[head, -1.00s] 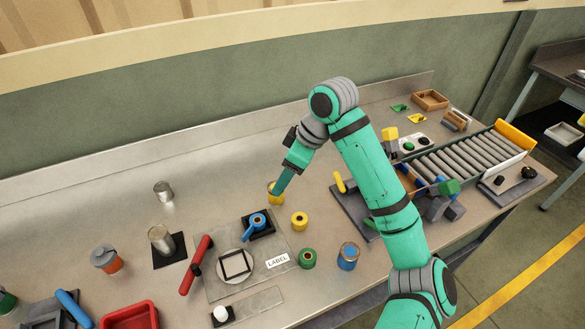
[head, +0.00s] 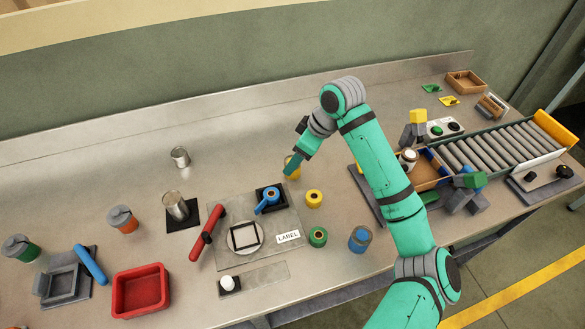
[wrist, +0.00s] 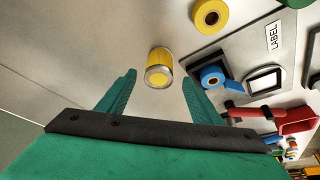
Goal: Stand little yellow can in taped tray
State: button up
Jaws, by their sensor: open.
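The little yellow can (head: 293,164) has silvery ends and stands on the metal bench; my gripper partly covers it in the head view. In the wrist view the yellow can (wrist: 159,62) is just beyond my fingertips, centred between them. My gripper (wrist: 158,78) is open and empty, with a finger to each side of the can's line. In the head view my gripper (head: 290,173) is close by the can. A wooden tray with blue strips (head: 425,182), partly hidden by my arm, holds a white-topped can; it looks like the taped tray.
A yellow roll (head: 314,199) and a blue tape roll (head: 268,200) in a black holder stand near the can. A roller conveyor (head: 495,150) is at the right. A silver can (head: 180,157) stands at the back left. The bench behind the yellow can is clear.

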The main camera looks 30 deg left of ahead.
jog(key=shift+x, duration=1.05)
jog(key=c, duration=1.3)
jog(key=shift+c, duration=0.2)
jog(key=shift+w+a+r, duration=0.1)
jog(key=shift+r, duration=0.3)
notch_tip(320, 180, up, 3)
jog(key=shift+f, duration=0.25)
jog(key=s+d+r, duration=0.6)
jog(key=s+r, duration=0.3)
jog(key=s, duration=0.3)
jog(key=shift+s+r, duration=0.35)
jog(key=shift+r, duration=0.05)
